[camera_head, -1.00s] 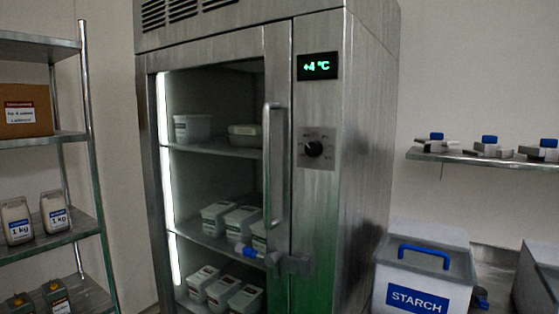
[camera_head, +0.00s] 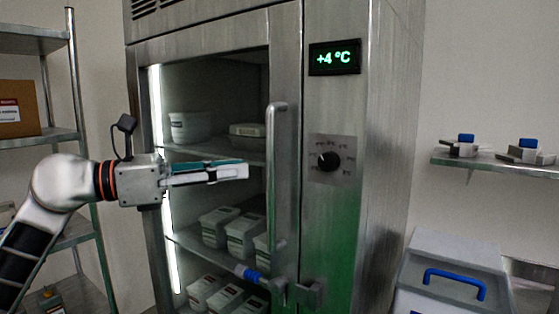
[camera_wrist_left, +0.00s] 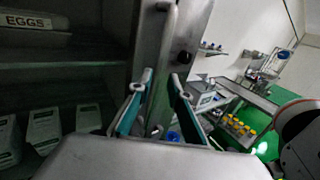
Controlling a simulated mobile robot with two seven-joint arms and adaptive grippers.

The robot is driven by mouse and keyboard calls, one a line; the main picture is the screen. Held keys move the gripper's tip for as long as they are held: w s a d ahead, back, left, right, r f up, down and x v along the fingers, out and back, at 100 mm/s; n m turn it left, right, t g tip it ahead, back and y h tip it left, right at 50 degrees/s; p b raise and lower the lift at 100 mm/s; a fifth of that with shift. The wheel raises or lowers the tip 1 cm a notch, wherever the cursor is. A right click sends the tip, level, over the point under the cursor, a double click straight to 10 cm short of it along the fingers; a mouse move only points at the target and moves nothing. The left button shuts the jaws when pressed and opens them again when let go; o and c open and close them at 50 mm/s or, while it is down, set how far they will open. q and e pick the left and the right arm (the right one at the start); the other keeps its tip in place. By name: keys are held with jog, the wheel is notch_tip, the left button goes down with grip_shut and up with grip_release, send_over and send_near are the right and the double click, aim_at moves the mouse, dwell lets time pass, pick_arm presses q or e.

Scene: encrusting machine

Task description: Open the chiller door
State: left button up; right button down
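The steel chiller (camera_head: 390,120) fills the middle of the head view, and its door (camera_head: 285,60) looks closed. A vertical bar handle (camera_head: 277,180) runs down the door's right side, with a blue-tipped latch (camera_head: 250,274) at its lower end. My left gripper (camera_head: 246,170) is in front of the door's glass, its tips a little left of the handle in the picture. In the left wrist view its two fingers (camera_wrist_left: 161,76) are spread apart, with the handle (camera_wrist_left: 160,65) showing between and beyond them.
White tubs (camera_head: 190,127) stand on lit shelves behind the glass. A grey bin with a blue handle (camera_head: 455,280) stands close right of the chiller, below a wall shelf (camera_head: 500,163).

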pick_arm(q)
jog(key=p+x, duration=0.2)
jog(key=x, duration=0.5)
jog(key=shift+w+d, duration=0.15)
jog(key=shift+d, duration=0.2)
grip_shut()
